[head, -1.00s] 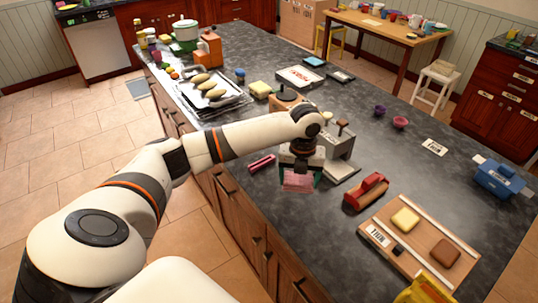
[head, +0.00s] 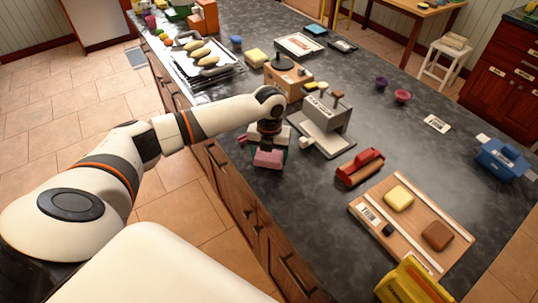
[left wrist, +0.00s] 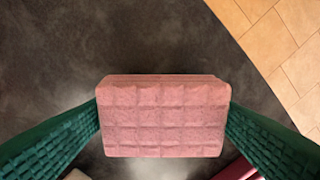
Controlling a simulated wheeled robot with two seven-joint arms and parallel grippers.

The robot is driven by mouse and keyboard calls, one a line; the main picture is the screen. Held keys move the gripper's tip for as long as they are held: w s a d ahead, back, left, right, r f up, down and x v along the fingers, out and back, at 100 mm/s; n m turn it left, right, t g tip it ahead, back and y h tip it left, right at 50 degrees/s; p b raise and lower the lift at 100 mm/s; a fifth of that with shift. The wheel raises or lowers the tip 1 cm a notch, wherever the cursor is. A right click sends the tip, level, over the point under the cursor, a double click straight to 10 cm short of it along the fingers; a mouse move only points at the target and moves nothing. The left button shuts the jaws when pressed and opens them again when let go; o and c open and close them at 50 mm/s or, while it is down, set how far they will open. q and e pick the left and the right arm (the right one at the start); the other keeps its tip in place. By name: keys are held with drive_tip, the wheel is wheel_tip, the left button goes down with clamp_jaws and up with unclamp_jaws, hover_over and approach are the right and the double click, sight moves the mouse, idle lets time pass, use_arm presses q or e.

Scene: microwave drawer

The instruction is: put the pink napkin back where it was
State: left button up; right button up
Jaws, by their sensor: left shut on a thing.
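The pink napkin (head: 268,158) is a small, thick folded block with a quilted top. In the left wrist view the napkin (left wrist: 165,120) fills the middle, between the two green fingers. My left gripper (head: 268,152) is shut on it near the left edge of the dark counter (head: 310,220). In the left wrist view, dark counter shows around the napkin; I cannot tell whether the napkin touches it. My right gripper is not in view.
A grey machine (head: 325,112) stands right of the left gripper, with a red stapler-like object (head: 360,167) nearer. A wooden board (head: 420,235) holds a yellow and a brown block. A tray (head: 190,72) of yellowish items lies farther back. The counter in front of the gripper is clear.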

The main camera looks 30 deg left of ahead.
sight(269, 155)
use_arm(q)
drive_tip(key=shift+f, duration=0.7)
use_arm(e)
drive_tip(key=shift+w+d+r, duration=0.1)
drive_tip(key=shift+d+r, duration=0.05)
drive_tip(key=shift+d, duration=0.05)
use_arm(q)
drive_tip(key=shift+f, duration=0.1)
drive_tip(key=o, duration=0.9)
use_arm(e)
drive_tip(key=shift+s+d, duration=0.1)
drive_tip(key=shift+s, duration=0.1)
use_arm(q)
wheel_tip(269, 155, up, 12)
drive_tip(key=shift+r+b, duration=0.15)
drive_tip(key=shift+b, duration=0.9)
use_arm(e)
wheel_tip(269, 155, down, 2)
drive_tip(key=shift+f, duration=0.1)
